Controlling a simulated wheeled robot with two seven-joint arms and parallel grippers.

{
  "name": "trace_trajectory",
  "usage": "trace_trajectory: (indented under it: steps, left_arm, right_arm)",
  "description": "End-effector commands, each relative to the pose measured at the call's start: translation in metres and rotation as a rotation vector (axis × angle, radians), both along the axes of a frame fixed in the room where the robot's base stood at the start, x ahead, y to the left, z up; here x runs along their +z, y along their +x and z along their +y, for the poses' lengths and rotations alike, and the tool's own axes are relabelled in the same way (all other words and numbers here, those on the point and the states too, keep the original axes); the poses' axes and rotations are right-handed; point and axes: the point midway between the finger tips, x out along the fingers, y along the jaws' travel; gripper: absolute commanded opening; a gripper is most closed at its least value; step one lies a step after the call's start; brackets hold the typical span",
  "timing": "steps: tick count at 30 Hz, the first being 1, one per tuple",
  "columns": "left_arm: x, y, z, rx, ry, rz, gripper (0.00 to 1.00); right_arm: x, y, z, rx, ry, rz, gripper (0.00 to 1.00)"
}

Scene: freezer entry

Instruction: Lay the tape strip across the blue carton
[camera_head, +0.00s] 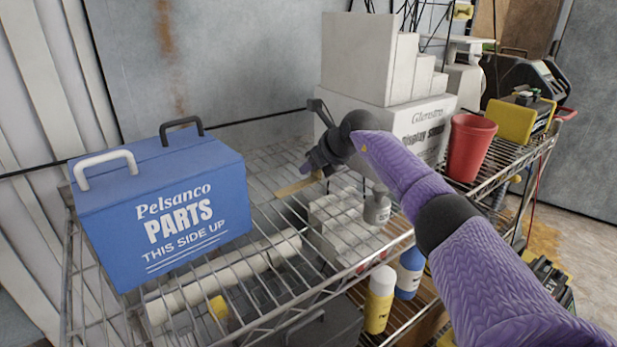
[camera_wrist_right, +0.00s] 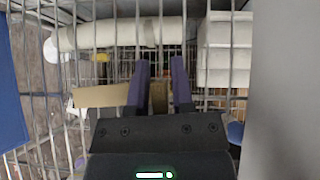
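The blue carton (camera_head: 190,180) stands upright on the wire shelf at the left, with one white and one dark handle on top. Its blue side also shows at the left edge of the right wrist view (camera_wrist_right: 10,115). A tan strip (camera_head: 295,187), which looks like the tape strip, lies right of the carton, by my right gripper (camera_head: 308,166). In the right wrist view the tan strip (camera_wrist_right: 100,97) reaches up to the left purple finger, its end hidden there. The right gripper's fingers (camera_wrist_right: 160,75) are apart; I see no clear grip. My left gripper is out of view.
A white roll (camera_head: 225,275) shows through the shelf wires (camera_head: 270,225). White boxes (camera_head: 370,60) and a red cup (camera_head: 468,147) stand at the back right. A small grey bottle (camera_head: 377,208) is near my right arm. Bare shelf lies between carton and gripper.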

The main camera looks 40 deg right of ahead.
Motion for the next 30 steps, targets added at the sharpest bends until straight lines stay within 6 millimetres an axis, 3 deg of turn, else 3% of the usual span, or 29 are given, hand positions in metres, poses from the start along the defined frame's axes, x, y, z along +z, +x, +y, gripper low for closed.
trace_trajectory:
  steps: [1, 3, 4, 18, 20, 27, 30]
  left_arm:
    - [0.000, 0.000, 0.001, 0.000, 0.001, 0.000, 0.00]
    - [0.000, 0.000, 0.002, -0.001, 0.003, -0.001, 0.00]
    - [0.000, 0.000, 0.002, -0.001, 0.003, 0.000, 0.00]
    - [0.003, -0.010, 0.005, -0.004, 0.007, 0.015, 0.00]
    - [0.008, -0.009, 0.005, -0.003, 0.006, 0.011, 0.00]
    - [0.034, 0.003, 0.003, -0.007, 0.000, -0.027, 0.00]
    - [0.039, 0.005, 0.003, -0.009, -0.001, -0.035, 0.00]
  right_arm:
    - [0.000, 0.000, 0.000, 0.000, 0.000, 0.000, 0.16]
    - [0.000, 0.000, 0.000, 0.000, 0.000, 0.000, 0.02]
    - [0.000, 0.000, 0.000, 0.000, 0.000, 0.000, 0.00]
    - [0.003, 0.000, 0.000, 0.000, 0.000, -0.001, 0.00]
    - [0.014, 0.000, 0.000, 0.001, 0.001, -0.003, 0.00]
    - [0.080, 0.000, 0.000, 0.000, 0.001, -0.006, 0.00]
    - [0.096, 0.000, 0.000, 0.000, 0.001, -0.004, 0.00]
